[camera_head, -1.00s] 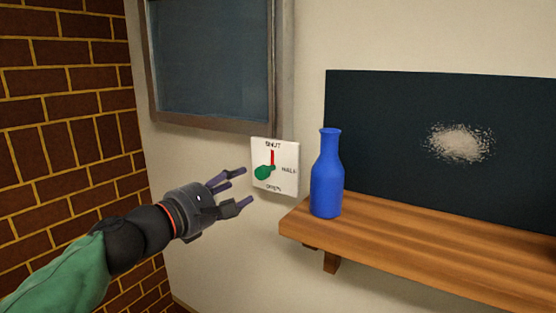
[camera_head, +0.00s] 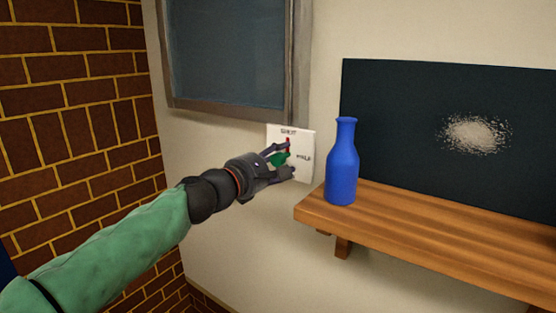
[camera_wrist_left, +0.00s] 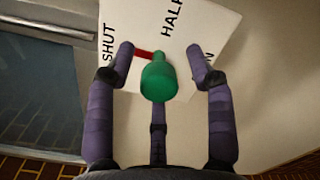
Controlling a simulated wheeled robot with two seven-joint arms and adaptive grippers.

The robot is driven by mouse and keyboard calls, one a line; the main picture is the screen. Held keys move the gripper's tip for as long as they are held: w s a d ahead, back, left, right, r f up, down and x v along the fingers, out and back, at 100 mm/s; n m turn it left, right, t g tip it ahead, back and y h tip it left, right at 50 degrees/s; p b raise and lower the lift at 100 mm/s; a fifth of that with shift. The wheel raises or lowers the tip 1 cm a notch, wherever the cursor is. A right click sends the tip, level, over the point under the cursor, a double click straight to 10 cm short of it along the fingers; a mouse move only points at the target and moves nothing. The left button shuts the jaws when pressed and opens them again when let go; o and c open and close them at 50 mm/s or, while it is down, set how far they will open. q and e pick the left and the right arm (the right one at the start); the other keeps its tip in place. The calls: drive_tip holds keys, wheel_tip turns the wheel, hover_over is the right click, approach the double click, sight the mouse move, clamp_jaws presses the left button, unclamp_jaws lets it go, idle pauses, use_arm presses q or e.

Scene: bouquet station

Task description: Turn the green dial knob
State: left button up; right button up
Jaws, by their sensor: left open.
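The green dial knob (camera_head: 279,159) sits on a white plate (camera_head: 305,172) on the wall, marked SHUT and HALF. A red mark shows on the plate beside the knob. My left gripper (camera_head: 284,160) is at the plate, with its open fingers on either side of the knob. In the left wrist view the knob (camera_wrist_left: 159,80) stands between the spread purple fingers (camera_wrist_left: 161,52), with a gap on both sides. Its narrow end points toward HALF, and the red mark lies toward SHUT. The third lettering is mostly hidden by a finger. My right gripper is out of view.
A blue bottle (camera_head: 342,165) stands on the left end of a wooden shelf (camera_head: 440,228), just right of the plate. A framed dark window (camera_head: 228,55) is above the plate. A dark panel (camera_head: 400,115) stands behind the shelf. Brick wall (camera_head: 70,130) is at left.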

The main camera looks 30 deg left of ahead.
use_arm(q)
drive_tip(key=shift+s+r, duration=0.1)
drive_tip(key=shift+s, duration=0.05)
drive_tip(key=shift+c, duration=1.1)
drive_tip(key=shift+a, duration=0.1)
clamp_jaws()
drive_tip(key=shift+m, duration=0.3)
drive_tip(key=m+b, duration=0.1)
drive_tip(key=m, duration=0.2)
drive_tip(key=m+b, duration=0.1)
drive_tip(key=m, duration=0.3)
drive_tip(key=shift+m+b, duration=0.3)
drive_tip(key=shift+m, duration=0.1)
drive_tip(key=m+b, duration=0.1)
drive_tip(key=m, duration=0.3)
drive_tip(key=shift+y, duration=0.4)
drive_tip(key=shift+m+b, duration=0.85)
drive_tip(key=shift+m, duration=1.45)
drive_tip(key=shift+f, duration=0.2)
